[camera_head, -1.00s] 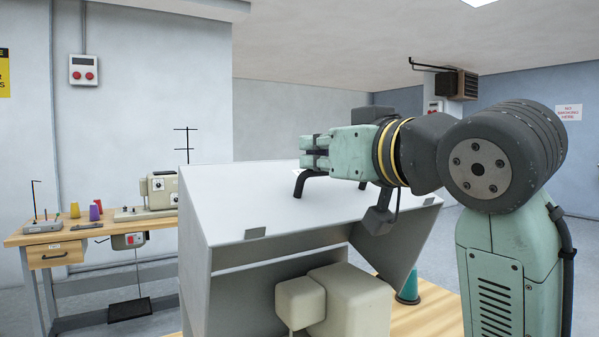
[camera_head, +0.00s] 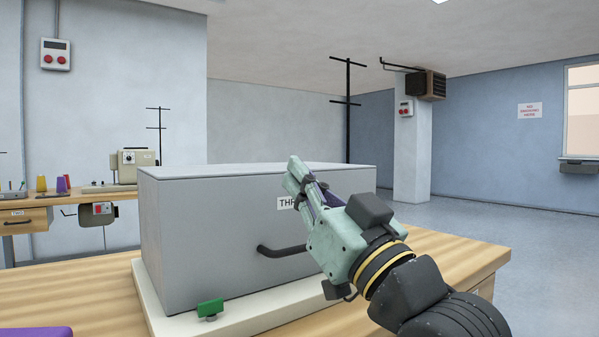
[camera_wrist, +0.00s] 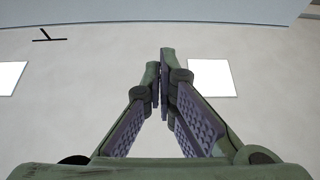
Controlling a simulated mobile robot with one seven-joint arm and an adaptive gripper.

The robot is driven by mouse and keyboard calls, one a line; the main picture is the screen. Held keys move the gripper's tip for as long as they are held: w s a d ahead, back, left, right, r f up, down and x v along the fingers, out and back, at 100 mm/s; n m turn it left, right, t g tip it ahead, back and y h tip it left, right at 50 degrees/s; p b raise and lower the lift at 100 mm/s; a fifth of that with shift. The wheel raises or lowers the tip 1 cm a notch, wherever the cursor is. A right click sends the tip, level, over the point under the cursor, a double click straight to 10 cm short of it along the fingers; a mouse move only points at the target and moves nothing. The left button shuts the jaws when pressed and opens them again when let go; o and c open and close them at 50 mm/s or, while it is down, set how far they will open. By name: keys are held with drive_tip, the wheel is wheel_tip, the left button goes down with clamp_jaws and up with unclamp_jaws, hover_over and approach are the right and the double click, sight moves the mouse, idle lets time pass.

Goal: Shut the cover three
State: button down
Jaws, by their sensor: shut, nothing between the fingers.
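Cover three is a large grey box (camera_head: 200,235) with a flat closed-looking top and a partly hidden label (camera_head: 286,203) that reads "THR". A dark bar handle (camera_head: 282,249) is on its front face. The cover sits down over a pale base (camera_head: 270,308) on the wooden table, and whatever is under it is hidden. My gripper (camera_head: 297,178) is in front of the cover's front face, pointing up and to the left, its tips near the top edge. I cannot tell whether it touches. In the wrist view my gripper (camera_wrist: 161,60) has its fingertips together, with nothing between them.
A green tab (camera_head: 210,309) stands at the base's front left. A purple object (camera_head: 36,333) is at the table's lower left. Another bench with a sewing machine (camera_head: 133,165) stands at the back left. Open floor (camera_head: 455,220) lies to the right.

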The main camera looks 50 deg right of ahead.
wheel_tip(320, 180, down, 7)
drive_tip(key=b, duration=0.3)
drive_tip(key=shift+w+r, duration=0.15)
drive_tip(key=shift+w, duration=0.15)
drive_tip(key=s+a+f, duration=0.1)
drive_tip(key=s+a, duration=0.1)
drive_tip(key=s, duration=0.6)
drive_tip(key=s+a+f, duration=0.1)
drive_tip(key=s, duration=0.7)
drive_tip(key=shift+a+f, duration=0.25)
drive_tip(key=shift+a, duration=0.1)
drive_tip(key=shift+r, duration=0.1)
